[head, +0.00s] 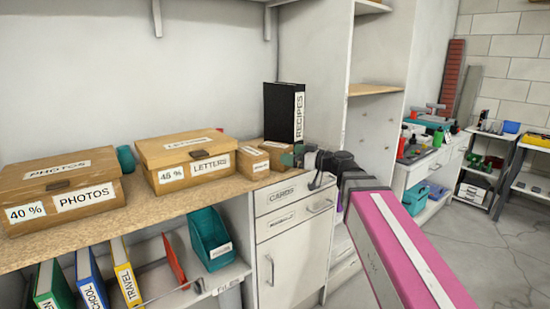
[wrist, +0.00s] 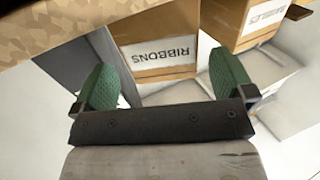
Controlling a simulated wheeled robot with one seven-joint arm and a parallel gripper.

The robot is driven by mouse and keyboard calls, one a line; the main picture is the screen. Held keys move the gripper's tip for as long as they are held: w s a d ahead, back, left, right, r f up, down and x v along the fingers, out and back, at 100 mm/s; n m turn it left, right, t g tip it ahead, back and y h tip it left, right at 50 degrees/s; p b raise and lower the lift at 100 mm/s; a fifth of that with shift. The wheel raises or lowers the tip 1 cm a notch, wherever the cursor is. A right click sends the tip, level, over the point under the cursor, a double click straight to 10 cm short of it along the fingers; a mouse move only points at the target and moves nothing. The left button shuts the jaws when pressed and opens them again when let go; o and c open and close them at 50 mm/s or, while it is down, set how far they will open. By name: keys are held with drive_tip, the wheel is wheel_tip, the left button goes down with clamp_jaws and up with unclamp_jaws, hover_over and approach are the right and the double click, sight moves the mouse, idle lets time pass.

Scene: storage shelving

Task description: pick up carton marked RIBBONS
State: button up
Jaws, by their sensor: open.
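The carton marked RIBBONS (wrist: 155,30) is brown with a white label. In the wrist view it appears upside down at top centre, beyond the fingertips. My gripper (wrist: 166,78) is open and empty, with its green fingers spread to either side of the carton's line and apart from it. In the head view my gripper (head: 298,154) is at the right end of the shelf, by two small cartons, the left one (head: 252,163) and the right one (head: 277,151). Their labels are too small to read there, and my gripper partly hides the right one.
A second labelled carton (wrist: 262,25) stands close beside it in the wrist view. On the shelf (head: 150,215) are the LETTERS box (head: 160,155), the PHOTOS box (head: 95,165) and a black RECIPES binder (head: 282,110). A white cabinet (head: 290,255) stands below.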

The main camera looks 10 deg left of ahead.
sight(280, 152)
drive_tip(key=shift+x, duration=2.65)
drive_tip(key=shift+s, duration=0.1)
drive_tip(key=shift+c, duration=0.3)
drive_tip(key=c, duration=1)
